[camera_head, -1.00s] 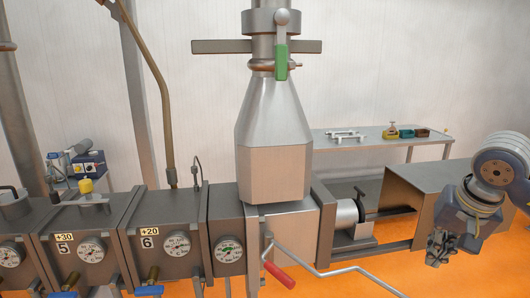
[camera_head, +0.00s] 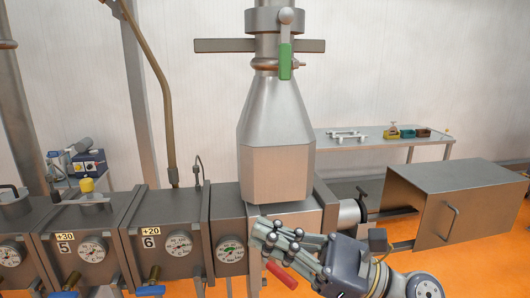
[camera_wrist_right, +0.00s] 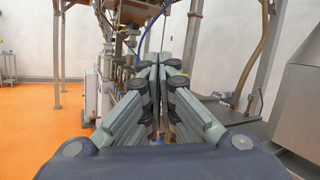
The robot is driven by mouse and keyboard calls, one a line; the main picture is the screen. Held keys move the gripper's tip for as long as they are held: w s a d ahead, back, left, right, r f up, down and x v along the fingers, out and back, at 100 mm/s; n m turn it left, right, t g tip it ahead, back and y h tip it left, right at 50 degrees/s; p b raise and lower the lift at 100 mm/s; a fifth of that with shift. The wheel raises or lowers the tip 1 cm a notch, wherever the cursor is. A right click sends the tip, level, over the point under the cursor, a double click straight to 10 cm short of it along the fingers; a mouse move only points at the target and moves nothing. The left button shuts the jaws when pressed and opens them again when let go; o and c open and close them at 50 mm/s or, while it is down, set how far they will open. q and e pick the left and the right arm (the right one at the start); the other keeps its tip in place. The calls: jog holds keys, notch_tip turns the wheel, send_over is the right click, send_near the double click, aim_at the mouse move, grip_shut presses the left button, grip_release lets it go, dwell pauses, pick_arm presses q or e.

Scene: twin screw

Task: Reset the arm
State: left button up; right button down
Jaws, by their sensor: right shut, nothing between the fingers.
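My right gripper (camera_head: 258,228) reaches in from the lower right in the head view, pointing left. It is in front of the metal block under the hopper, and its fingers cover part of the crank there. Its fingers are closed together and empty, as the right wrist view (camera_wrist_right: 160,75) also shows. Whether it touches the block or crank cannot be told. The crank's red handle (camera_head: 282,275) shows just below the fingers. My left gripper is not in view.
A steel hopper (camera_head: 275,130) with a green-handled valve (camera_head: 285,62) stands in the middle. Machine boxes with gauges (camera_head: 165,243) line the left. A metal housing with a handle (camera_head: 470,205) is at right. A table (camera_head: 375,142) with small items stands behind.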

jog(key=w+d+f+m+t+h, duration=0.1)
jog(key=w+d+m+t+h, duration=0.2)
jog(key=d+m+t+h, duration=0.7)
jog(key=w+f+m+t, duration=0.2)
jog(key=w+m+t, duration=0.25)
jog(key=m, duration=1.05)
jog(key=s+d+f+m+g+h, duration=0.1)
jog(key=d+f+m+h, duration=0.25)
jog(key=f+m, duration=0.25)
jog(key=s+d+f+m+g+h, duration=0.1)
jog(key=d+f+m+g+h, duration=0.15)
jog(key=f+m+h, duration=0.35)
jog(key=d+f+m+g+h, duration=0.1)
jog(key=d+f+m, duration=0.35)
jog(key=f, duration=0.25)
jog(key=s+f+m+g, duration=1)
jog(key=s+f+g, duration=0.2)
jog(key=s+f, duration=1.1)
jog(key=s+f+g, duration=0.1)
jog(key=s+f, duration=0.1)
jog(key=f, duration=1.1)
jog(key=s+f, duration=0.2)
jog(key=f, duration=1.1)
jog(key=s+d+f+g, duration=0.1)
jog(key=s+d+f, duration=0.1)
jog(key=s+f, duration=1.2)
jog(key=shift+s+d+g, duration=0.2)
jog(key=shift+s+g, duration=0.1)
jog(key=shift+s, duration=0.65)
